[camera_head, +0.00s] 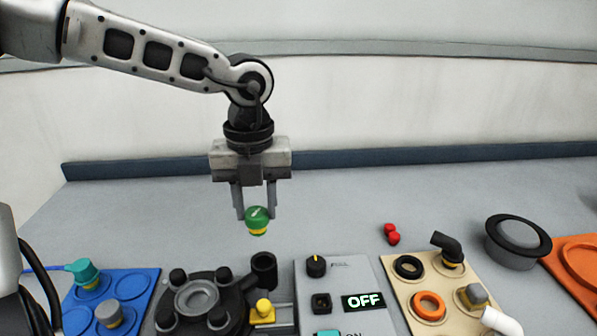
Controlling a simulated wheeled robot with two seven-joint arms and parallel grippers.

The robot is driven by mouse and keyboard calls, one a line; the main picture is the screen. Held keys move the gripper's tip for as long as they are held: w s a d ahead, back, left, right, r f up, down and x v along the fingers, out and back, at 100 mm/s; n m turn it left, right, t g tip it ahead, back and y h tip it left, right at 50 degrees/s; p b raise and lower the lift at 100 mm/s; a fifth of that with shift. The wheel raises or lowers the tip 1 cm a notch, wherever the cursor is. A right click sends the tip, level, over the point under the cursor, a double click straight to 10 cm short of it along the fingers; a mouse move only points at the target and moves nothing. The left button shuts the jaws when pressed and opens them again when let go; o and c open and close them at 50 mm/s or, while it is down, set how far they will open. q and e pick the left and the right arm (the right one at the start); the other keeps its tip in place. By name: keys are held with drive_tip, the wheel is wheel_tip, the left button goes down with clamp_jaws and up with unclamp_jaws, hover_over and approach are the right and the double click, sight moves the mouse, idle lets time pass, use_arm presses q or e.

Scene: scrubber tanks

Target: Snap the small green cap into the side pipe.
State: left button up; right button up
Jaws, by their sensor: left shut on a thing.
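My left gripper (256,213) comes down from the upper left and points downward. It is shut on the small green cap (257,218), which has a yellow lower rim, and holds it in the air. Below the cap is a dark grey fixture (197,297) with several knobs around a round opening. A short dark upright pipe (264,268) with an open top stands at the fixture's right side, just below the cap and apart from it. My right gripper is not in view.
A grey control panel (336,270) reading OFF stands to the right, then a beige board (400,290) with rings and fittings. A blue tray (147,284) is at left. The bench behind is mostly clear.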

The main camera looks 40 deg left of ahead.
sight(261, 230)
use_arm(q)
drive_tip(key=shift+w, duration=0.4)
drive_tip(key=shift+s+f+b, duration=0.2)
drive_tip(key=shift+f+b, duration=0.1)
drive_tip(key=shift+f, duration=0.55)
wheel_tip(261, 230, down, 4)
drive_tip(key=shift+r+b, duration=0.25)
drive_tip(key=shift+b, duration=0.85)
drive_tip(key=shift+f+b, duration=0.3)
drive_tip(key=shift+b, duration=0.15)
drive_tip(key=shift+w, duration=0.1)
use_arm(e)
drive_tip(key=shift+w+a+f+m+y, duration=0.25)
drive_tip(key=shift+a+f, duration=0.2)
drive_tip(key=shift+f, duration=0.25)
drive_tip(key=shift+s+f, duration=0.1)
